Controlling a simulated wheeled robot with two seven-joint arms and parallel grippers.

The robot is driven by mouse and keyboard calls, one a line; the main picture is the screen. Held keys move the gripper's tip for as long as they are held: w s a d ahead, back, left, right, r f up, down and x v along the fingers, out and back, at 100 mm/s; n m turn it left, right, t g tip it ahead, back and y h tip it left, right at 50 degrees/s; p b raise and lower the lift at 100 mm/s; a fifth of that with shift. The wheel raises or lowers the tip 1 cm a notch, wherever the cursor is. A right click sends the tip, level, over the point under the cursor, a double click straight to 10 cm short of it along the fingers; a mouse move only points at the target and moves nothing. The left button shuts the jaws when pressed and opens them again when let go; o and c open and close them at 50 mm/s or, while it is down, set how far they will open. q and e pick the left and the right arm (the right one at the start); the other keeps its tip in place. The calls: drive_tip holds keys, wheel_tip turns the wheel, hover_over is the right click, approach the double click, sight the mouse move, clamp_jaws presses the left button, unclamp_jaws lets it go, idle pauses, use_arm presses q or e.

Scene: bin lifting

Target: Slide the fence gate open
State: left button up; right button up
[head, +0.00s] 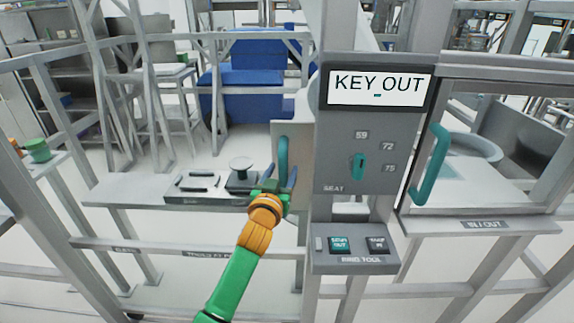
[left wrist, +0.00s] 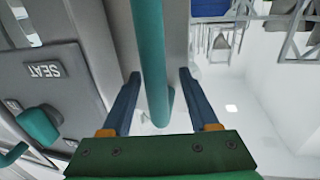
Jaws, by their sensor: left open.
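The fence gate (head: 292,135) shows as a narrow grey panel just left of the control post, with a vertical teal handle (head: 283,158). My left gripper (head: 280,180) is at the lower part of this handle, its jaws open. In the left wrist view, the teal handle (left wrist: 150,60) runs between the two blue fingers (left wrist: 154,95), with a gap on both sides. The handle's lower end shows between the fingers. My right gripper is in neither view.
The control post (head: 375,120) reads "KEY OUT" and has a teal key knob (head: 358,166). A button box (head: 355,245) juts out below. A second teal handle (head: 429,165) is on the right panel. A ledge (head: 130,190) with a dark tray (head: 205,188) lies left of the gripper.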

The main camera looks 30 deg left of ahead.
use_arm(q)
drive_tip(key=shift+x, duration=1.05)
drive_tip(key=shift+w+d, duration=0.2)
drive_tip(key=shift+w, duration=0.1)
drive_tip(key=shift+a, duration=0.1)
drive_tip(key=shift+s, duration=0.1)
drive_tip(key=c, duration=0.4)
clamp_jaws()
